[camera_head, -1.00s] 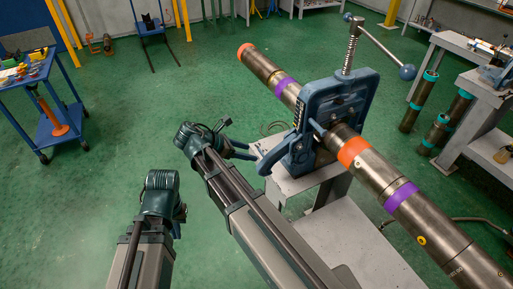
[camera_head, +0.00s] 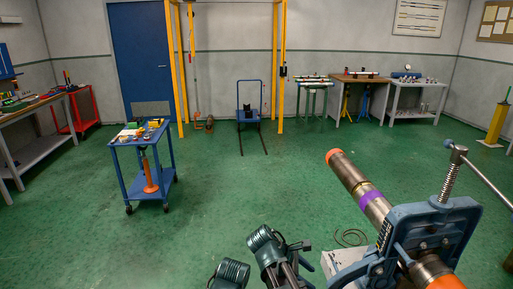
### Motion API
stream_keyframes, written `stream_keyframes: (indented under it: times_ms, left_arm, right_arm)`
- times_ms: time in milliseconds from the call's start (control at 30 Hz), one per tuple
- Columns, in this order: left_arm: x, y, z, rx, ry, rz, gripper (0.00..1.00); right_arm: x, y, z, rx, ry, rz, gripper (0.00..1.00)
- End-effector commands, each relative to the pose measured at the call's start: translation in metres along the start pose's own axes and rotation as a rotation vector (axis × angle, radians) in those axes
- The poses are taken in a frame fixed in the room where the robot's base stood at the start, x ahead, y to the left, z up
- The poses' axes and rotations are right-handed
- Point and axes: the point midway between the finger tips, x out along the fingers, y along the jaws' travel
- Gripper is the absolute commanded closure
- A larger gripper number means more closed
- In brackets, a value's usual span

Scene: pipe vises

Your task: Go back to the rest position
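My two arms come up from the bottom edge, with dark teal joints at their upper ends. The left arm's joint shows at the bottom centre, and its gripper is not in view. The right arm's joint is just to its right. Part of my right gripper (camera_head: 303,255) shows as small dark pieces beside that joint, left of the vise and apart from it. Whether it is open or shut is unclear. The blue pipe vise (camera_head: 428,236) at the lower right holds a long pipe (camera_head: 350,181) with orange and purple bands.
A blue cart (camera_head: 126,175) with small items stands at the left. A blue hand truck (camera_head: 249,110), yellow posts (camera_head: 279,70) and workbenches (camera_head: 415,88) line the back. The green floor (camera_head: 225,185) in the middle is clear. A hose lies beside the vise stand.

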Motion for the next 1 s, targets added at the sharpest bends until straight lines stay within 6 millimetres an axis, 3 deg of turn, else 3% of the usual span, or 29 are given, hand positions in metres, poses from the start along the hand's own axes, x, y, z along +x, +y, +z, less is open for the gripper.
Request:
stream_keyframes:
  times_ms: [33, 200, 400, 600, 1000]
  left_arm:
    - [-0.004, 0.0, 0.0, 0.0, 0.0, 0.0, 1.0]
    - [-0.01, -0.001, 0.001, 0.0, 0.0, 0.0, 1.0]
    - [-0.015, -0.001, 0.001, 0.0, 0.0, 0.0, 1.0]
    - [-0.016, -0.002, 0.001, 0.0, 0.0, 0.0, 1.0]
    - [-0.016, -0.002, 0.001, 0.0, 0.0, 0.0, 1.0]
  right_arm:
    - [-0.004, -0.021, -0.005, 0.099, 0.06, -0.02, 0.39]
    - [-0.02, -0.074, -0.04, 0.478, 0.25, -0.158, 0.39]
    - [-0.042, -0.121, -0.066, 0.807, 0.366, -0.354, 0.39]
    - [-0.055, -0.14, -0.078, 0.958, 0.398, -0.466, 0.39]
    - [-0.056, -0.141, -0.08, 0.977, 0.399, -0.48, 0.39]
